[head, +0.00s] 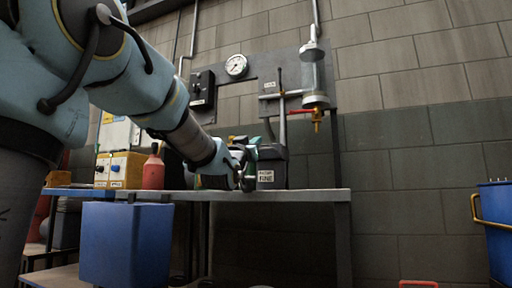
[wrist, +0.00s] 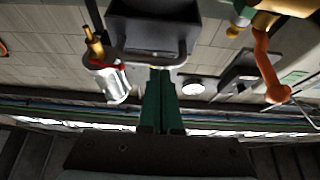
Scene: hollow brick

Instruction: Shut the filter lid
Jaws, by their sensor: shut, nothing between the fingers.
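The filter (head: 271,170) is a dark grey box with a white label reading "FILTER FINE", on the bench in the head view. Its lid is hard to make out there, partly behind my gripper. My gripper (head: 252,146) is at the left side of the box, close to its upper part. In the wrist view a dark box-like part with a grey bar along its edge (wrist: 155,25) is at the top, just beyond the fingertips. My gripper's green fingers (wrist: 161,72) are together with nothing between them. I cannot tell whether they touch the part, or how far open the lid is.
The bench (head: 310,196) has free room right of the filter. A red bottle (head: 153,172) and a yellow box (head: 126,170) stand to the left. A gauge (head: 236,66) and a clear cylinder with brass tap (head: 313,80) hang behind. A blue bin (head: 124,243) is in front.

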